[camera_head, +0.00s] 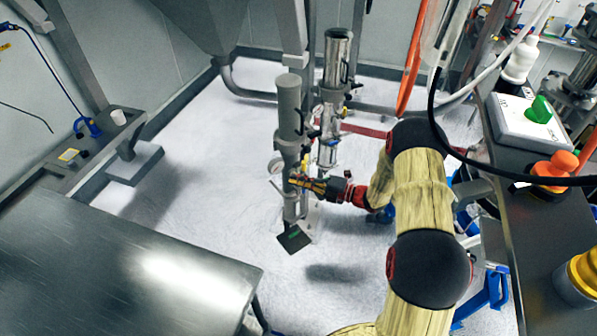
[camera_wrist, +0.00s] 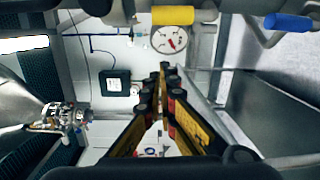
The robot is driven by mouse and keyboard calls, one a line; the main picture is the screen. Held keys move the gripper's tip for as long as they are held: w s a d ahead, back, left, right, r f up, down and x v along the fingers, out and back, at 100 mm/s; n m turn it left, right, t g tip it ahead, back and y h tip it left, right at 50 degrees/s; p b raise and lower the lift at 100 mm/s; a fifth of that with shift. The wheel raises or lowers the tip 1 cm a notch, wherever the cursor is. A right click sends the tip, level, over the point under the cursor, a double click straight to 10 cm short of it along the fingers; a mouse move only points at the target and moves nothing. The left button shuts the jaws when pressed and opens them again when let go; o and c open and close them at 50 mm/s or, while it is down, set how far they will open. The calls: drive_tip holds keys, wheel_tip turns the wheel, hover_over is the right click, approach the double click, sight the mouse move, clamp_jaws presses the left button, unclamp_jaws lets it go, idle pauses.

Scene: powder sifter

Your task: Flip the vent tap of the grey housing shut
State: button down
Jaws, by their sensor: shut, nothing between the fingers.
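The grey housing (camera_head: 289,118) is an upright grey cylinder near the middle of the head view. A round dial gauge (camera_head: 275,166) sits low on its left side. My gripper (camera_head: 293,181) is shut and empty, with its tips close to the lower part of the housing. I cannot tell whether they touch it. In the wrist view, the shut fingers (camera_wrist: 163,68) point towards a white gauge (camera_wrist: 172,40). A yellow handle (camera_wrist: 172,15) is above that gauge, and a blue handle (camera_wrist: 289,22) is at upper right. I cannot tell which handle is the vent tap.
A shiny steel cylinder (camera_head: 337,60) stands just behind and right of the housing. A steel table (camera_head: 120,265) fills the lower left. A dark bench (camera_head: 520,170) with a green-knobbed box (camera_head: 525,120) is on the right.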

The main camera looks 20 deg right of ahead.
drive_tip(key=v, duration=1)
drive_tip(key=shift+w+b, duration=0.2)
drive_tip(key=shift+b, duration=0.1)
drive_tip(key=shift+f, duration=0.15)
